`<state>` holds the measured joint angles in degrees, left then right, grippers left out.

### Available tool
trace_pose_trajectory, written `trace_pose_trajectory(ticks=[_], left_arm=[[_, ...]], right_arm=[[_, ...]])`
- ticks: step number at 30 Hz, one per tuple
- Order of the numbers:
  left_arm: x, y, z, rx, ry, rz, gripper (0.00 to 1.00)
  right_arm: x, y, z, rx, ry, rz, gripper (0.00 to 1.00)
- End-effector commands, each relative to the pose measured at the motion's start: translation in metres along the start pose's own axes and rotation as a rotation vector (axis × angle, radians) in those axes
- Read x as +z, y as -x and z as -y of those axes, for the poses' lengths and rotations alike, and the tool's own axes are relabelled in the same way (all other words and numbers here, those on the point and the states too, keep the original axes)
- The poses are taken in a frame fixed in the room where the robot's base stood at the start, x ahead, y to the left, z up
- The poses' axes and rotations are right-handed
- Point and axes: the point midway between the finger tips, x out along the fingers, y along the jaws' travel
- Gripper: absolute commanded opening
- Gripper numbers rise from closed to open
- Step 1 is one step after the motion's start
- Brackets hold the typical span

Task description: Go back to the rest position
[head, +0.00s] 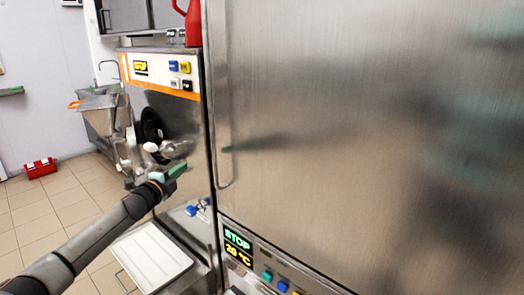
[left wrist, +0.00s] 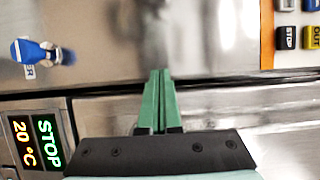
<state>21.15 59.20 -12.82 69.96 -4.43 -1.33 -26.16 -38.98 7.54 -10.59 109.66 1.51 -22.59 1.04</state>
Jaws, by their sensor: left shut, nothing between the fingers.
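My left gripper (head: 177,170) reaches in from the lower left in the head view, in front of the batch freezer (head: 180,128) with the orange stripe. In the left wrist view its two green fingers (left wrist: 158,100) are together with nothing between them. The fingers point at the steel front of the machine; I cannot tell how close they are. My right gripper is in neither view.
A tall steel cabinet door (head: 360,120) fills the right, with a display reading STOP and 20 °C (head: 237,246) below. A white tray (head: 150,258) sits low by the freezer.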

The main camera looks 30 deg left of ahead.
Motion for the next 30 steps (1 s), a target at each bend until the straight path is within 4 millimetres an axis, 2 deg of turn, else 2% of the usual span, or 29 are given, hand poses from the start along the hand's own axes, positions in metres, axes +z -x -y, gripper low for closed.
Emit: trace_pose_trajectory(ticks=[5,8,11,14,15,17,21,23,26,27,30], left_arm=[[-0.002,0.001,-0.004,0.006,0.004,-0.002,0.00],[-0.017,0.004,-0.026,0.035,0.037,-0.018,0.00],[-0.048,0.014,-0.070,0.097,0.112,-0.050,0.00],[-0.090,0.036,-0.128,0.186,0.223,-0.082,0.00],[-0.108,0.048,-0.151,0.224,0.274,-0.091,0.00],[-0.134,0.068,-0.184,0.282,0.352,-0.101,0.00],[-0.193,0.128,-0.253,0.424,0.547,-0.103,0.00],[-0.218,0.158,-0.277,0.486,0.636,-0.092,0.00],[-0.257,0.213,-0.312,0.591,0.799,-0.057,0.00],[-0.273,0.237,-0.323,0.634,0.868,-0.035,0.00],[-0.307,0.296,-0.342,0.732,1.042,0.037,0.00]], right_arm=[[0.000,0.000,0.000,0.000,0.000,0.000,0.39],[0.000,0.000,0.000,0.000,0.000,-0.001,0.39],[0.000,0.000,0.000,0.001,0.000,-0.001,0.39],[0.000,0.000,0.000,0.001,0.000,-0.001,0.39],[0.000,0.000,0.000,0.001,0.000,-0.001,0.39],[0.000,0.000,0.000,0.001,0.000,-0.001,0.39],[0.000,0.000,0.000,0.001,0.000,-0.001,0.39],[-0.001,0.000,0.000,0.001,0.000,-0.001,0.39],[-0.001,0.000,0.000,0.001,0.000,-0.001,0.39],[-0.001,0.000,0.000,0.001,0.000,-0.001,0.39],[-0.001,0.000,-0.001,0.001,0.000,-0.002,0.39]])
